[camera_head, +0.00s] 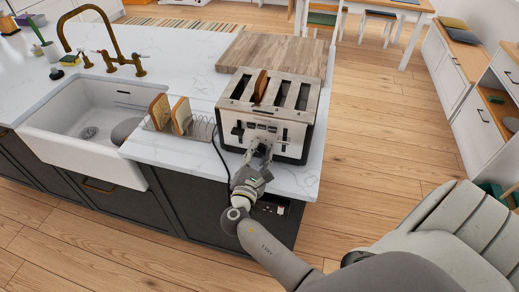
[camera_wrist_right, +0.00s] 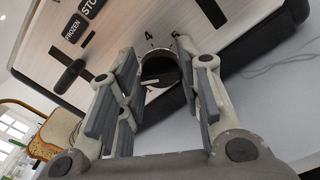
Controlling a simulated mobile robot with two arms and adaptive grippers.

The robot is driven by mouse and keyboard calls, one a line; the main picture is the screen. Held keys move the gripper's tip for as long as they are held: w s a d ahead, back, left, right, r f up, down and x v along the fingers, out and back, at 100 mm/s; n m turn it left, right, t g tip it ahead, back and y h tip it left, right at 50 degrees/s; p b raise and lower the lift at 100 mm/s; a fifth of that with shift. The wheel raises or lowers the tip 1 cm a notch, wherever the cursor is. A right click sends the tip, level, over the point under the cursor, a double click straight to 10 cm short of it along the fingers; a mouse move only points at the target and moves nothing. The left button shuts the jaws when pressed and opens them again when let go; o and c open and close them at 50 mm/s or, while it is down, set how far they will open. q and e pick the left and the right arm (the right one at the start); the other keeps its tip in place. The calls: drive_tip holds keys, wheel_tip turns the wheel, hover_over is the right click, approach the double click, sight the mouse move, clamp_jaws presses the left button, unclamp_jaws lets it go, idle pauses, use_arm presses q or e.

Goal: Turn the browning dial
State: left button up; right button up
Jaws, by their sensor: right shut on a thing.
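The toaster (camera_head: 292,133) is a steel and black four-slot one standing near the counter's front edge, with a brown slice (camera_head: 260,86) in one slot. The round dark browning dial (camera_wrist_right: 160,69) has a pale pointer mark and a "4" printed above it in the wrist view. My right gripper (camera_head: 262,149) reaches the toaster's front from below. In the head view the gripper hides the dial. My left gripper is out of view.
A wire rack (camera_head: 203,128) with bread slices (camera_head: 160,110) stands left of the toaster. A dark cord hangs by the counter front. Labelled buttons (camera_wrist_right: 75,28) and a black lever (camera_wrist_right: 69,76) are close to the dial. A wooden board (camera_head: 265,50) lies behind the toaster.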

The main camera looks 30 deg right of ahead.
drive_tip(key=shift+n+p, duration=0.35)
drive_tip(key=shift+n, duration=0.35)
drive_tip(key=shift+f, duration=0.15)
drive_tip(key=o, duration=1)
drive_tip(key=shift+o, duration=0.2)
drive_tip(key=shift+s+a, duration=0.1)
drive_tip(key=shift+a, duration=0.1)
drive_tip(key=v, duration=1.1)
drive_tip(key=shift+s+a, duration=0.25)
drive_tip(key=shift+a, duration=0.05)
